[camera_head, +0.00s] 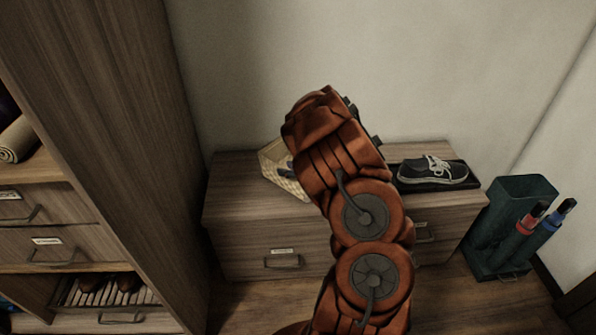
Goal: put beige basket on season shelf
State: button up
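The beige basket (277,165) sits on top of the low wooden cabinet (260,202), towards its left end. It looks woven, and something dark shows inside it. My orange arm stands in front and hides its right part. My gripper is hidden behind the arm, so I cannot tell if it touches the basket. No shelf with a readable season label can be made out; a tall wooden unit (112,120) with shelves and labelled drawers stands at the left.
A dark sneaker (432,170) lies on a black tray at the cabinet's right. A dark green bin (500,225) with umbrellas stands on the floor at the right. A rolled beige item (17,138) lies on the left unit's shelf. Shoes sit in a low open drawer there.

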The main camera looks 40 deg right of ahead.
jog(key=shift+x, duration=1.55)
jog(key=shift+a+r, duration=0.1)
jog(key=shift+r, duration=0.05)
grip_shut()
